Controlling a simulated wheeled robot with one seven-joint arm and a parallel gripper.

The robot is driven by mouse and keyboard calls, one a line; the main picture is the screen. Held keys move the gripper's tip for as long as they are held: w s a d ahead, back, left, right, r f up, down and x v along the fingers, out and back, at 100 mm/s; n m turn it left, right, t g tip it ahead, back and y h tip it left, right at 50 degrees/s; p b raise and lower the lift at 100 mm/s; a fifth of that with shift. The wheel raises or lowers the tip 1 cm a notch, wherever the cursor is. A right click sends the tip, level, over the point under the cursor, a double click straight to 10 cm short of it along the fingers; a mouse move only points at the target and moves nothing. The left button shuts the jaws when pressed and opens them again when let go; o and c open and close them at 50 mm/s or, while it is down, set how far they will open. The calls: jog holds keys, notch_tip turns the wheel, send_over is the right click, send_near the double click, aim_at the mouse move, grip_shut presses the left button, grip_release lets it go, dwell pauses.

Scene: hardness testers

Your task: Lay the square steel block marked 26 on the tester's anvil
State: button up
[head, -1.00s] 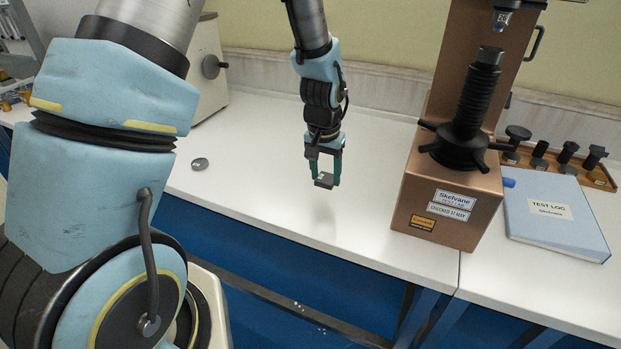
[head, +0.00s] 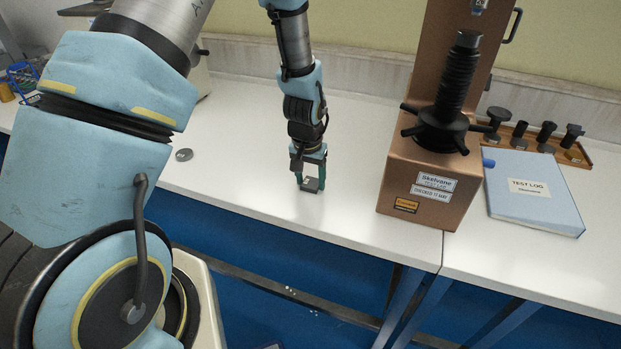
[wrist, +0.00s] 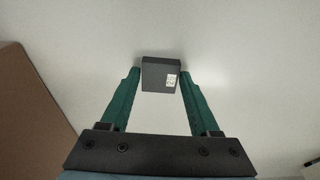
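My gripper (head: 311,182) is shut on a small dark grey square block (head: 312,185). In the wrist view the block (wrist: 160,73) sits between the tips of the green fingers, with a small white label whose digits are hard to read. The block is over the white bench, left of the tester; its exact height is hard to tell. The tester (head: 395,178) is a copper-brown machine. Its anvil (head: 467,40) tops a black threaded screw above a spoked handwheel (head: 440,130), with the tester's head overhead and a gap between.
A round grey disc (head: 184,155) lies on the bench (head: 240,150) at left. Right of the tester are a blue test log (head: 510,205) and a wooden tray (head: 575,158) with several black anvils. The bench between disc and tester is otherwise clear.

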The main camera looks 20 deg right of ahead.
jog(key=o, duration=0.3)
jog(key=shift+o, duration=0.2)
notch_tip(320, 180, up, 12)
jog(key=s+a+b, duration=0.1)
jog(key=b, duration=0.2)
jog(key=s+a+r+n, duration=0.1)
jog(key=a+r+n, duration=0.1)
jog(key=a, duration=1.2)
jog(key=s+a+r+n+y, duration=0.1)
jog(key=a+n, duration=0.4)
jog(key=a, duration=1)
jog(key=shift+s+r, duration=0.45)
jog(key=shift+r, duration=0.45)
